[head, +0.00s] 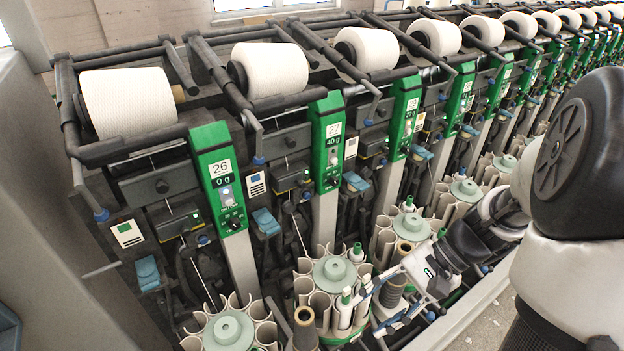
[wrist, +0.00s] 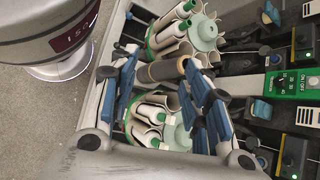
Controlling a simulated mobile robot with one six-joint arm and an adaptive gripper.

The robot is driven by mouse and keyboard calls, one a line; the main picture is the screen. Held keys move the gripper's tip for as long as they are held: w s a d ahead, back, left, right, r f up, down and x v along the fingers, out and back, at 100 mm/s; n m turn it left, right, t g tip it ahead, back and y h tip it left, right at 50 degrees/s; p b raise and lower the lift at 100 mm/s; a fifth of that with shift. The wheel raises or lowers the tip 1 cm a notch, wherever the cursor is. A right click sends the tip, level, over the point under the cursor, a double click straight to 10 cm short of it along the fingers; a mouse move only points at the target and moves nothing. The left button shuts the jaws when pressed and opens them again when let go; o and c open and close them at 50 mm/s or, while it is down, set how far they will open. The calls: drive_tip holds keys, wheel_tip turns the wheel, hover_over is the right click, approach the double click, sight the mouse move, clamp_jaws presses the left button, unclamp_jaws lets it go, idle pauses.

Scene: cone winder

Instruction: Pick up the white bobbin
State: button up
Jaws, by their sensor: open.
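White bobbins with green tips stand in round magazines of pale tubes along the machine's front. In the head view, one white bobbin (head: 345,309) is in the near magazine, close to the fingertips. In the wrist view, white bobbins with green ends (wrist: 147,115) show between and below the fingers. My gripper (head: 373,304) is open, its two blue-padded fingers spread over the magazine area; it also shows in the wrist view (wrist: 162,60). Nothing is visibly held. I cannot tell which bobbin is meant.
Large white yarn cones (head: 272,69) sit in a row above green control panels (head: 217,178). A second magazine (head: 228,329) stands at the front left. Dark upright tubes stand between the magazines. A pale rail (wrist: 107,48) borders the magazines, with open floor beyond it.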

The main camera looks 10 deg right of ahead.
drive_tip(key=d+f+m+t+y+b, duration=0.1)
drive_tip(key=d+f+m+t+b, duration=0.1)
drive_tip(key=d+f+m+t, duration=1.55)
drive_tip(key=w+a+b, duration=0.1)
drive_tip(key=w+a, duration=0.2)
drive_tip(key=w, duration=0.1)
drive_tip(key=w+a+f+g+b, duration=0.1)
drive_tip(key=w+a, duration=0.3)
drive_tip(key=w, duration=0.1)
drive_tip(key=w+a+f+g+b, duration=0.1)
drive_tip(key=w+a, duration=0.3)
drive_tip(key=w, duration=0.1)
drive_tip(key=shift+w+g+b, duration=0.1)
drive_tip(key=shift+g+b, duration=0.15)
drive_tip(key=shift+b, duration=0.05)
drive_tip(key=c, duration=0.6)
drive_tip(key=shift+r, duration=0.15)
